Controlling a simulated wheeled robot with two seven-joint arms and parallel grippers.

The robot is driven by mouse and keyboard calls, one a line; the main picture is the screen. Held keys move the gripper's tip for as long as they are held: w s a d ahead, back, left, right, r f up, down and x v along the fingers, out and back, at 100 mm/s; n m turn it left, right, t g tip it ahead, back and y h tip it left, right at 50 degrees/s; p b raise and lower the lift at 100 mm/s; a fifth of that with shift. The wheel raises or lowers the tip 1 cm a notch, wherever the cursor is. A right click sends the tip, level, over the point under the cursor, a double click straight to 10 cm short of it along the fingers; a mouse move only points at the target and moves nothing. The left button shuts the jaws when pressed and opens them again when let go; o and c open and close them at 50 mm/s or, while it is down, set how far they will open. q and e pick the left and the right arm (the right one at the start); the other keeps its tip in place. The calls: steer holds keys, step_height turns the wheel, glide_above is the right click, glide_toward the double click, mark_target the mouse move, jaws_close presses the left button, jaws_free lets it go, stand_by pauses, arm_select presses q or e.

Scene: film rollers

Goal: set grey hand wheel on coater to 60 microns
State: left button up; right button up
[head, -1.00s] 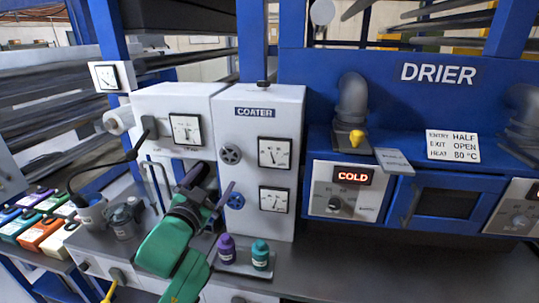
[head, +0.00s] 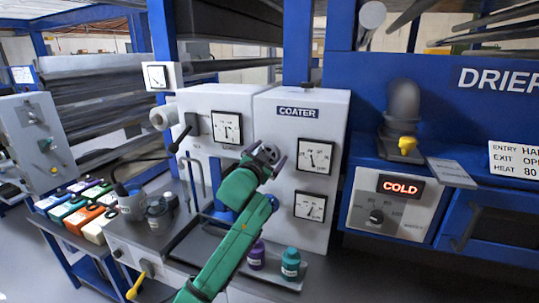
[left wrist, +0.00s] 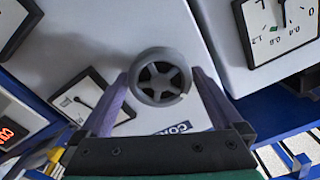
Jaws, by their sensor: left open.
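The grey hand wheel (left wrist: 160,78) is on the white front of the coater (head: 298,112). In the left wrist view its spoked ring sits between the two fingers of my left gripper (left wrist: 161,82), one on each side. The gripper is open; I cannot tell whether either finger touches the rim. In the head view my left gripper (head: 272,155) is at the coater front and mostly hides the wheel. The upper dial (head: 315,155) is right of the wheel; its scale is too small to read. It also shows in the left wrist view (left wrist: 82,102). My right gripper is out of view.
A lower dial (head: 309,206) is on the same front. A purple bottle (head: 256,256) and a teal bottle (head: 290,263) stand below on the bench. A lamp-like lever (head: 180,138) and cups (head: 131,204) are to the left. The drier panel reading COLD (head: 400,187) is right.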

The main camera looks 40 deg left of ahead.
arm_select(q)
steer(key=shift+s, duration=0.1)
steer(key=shift+c, duration=0.3)
steer(key=c, duration=1.1)
steer(key=shift+o, duration=0.2)
steer(key=shift+m, duration=0.4)
steer(key=m+p, duration=0.2)
steer(key=m, duration=0.3)
steer(key=shift+d, duration=0.1)
steer(key=m, duration=0.2)
steer(key=m+p, duration=0.1)
steer(key=m, duration=0.3)
steer(key=shift+f+p, duration=0.25)
steer(key=shift+p, duration=0.1)
steer(key=o, duration=1.1)
